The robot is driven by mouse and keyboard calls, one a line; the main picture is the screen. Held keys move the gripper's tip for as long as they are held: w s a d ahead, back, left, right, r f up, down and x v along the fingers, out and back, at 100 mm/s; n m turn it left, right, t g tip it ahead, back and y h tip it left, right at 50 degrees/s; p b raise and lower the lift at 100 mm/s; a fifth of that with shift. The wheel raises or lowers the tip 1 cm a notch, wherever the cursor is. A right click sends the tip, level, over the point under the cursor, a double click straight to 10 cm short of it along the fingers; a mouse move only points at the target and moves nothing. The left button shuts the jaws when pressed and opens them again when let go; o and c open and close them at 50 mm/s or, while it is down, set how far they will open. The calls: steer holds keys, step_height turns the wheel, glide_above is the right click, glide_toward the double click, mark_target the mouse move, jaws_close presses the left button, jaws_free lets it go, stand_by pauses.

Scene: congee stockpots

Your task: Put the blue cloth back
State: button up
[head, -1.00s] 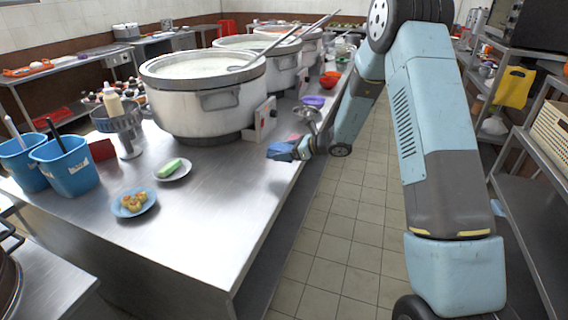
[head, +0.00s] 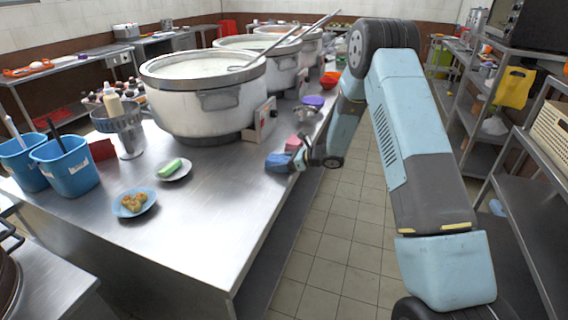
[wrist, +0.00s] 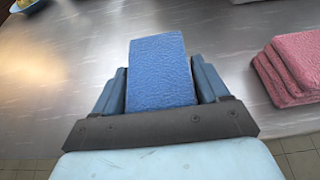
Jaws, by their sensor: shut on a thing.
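The blue cloth (wrist: 160,72) is a folded, textured block between the two fingers of my gripper (wrist: 162,88) in the wrist view. My gripper is shut on it. In the head view the blue cloth (head: 278,163) is at the right edge of the steel counter, with my gripper (head: 290,162) reaching in from the right. I cannot tell whether the cloth touches the counter top. A stack of folded pink cloths (wrist: 292,68) lies on the counter to the right in the wrist view, apart from the blue cloth. The pink stack also shows in the head view (head: 293,142), just behind it.
A large white stockpot (head: 205,95) with a control box (head: 262,122) stands behind the cloths. A plate with a green item (head: 174,169), a blue plate of food (head: 134,203) and blue buckets (head: 66,166) are on the left. The front counter (head: 200,240) is clear.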

steer(key=shift+f, duration=0.1)
steer(key=o, duration=1)
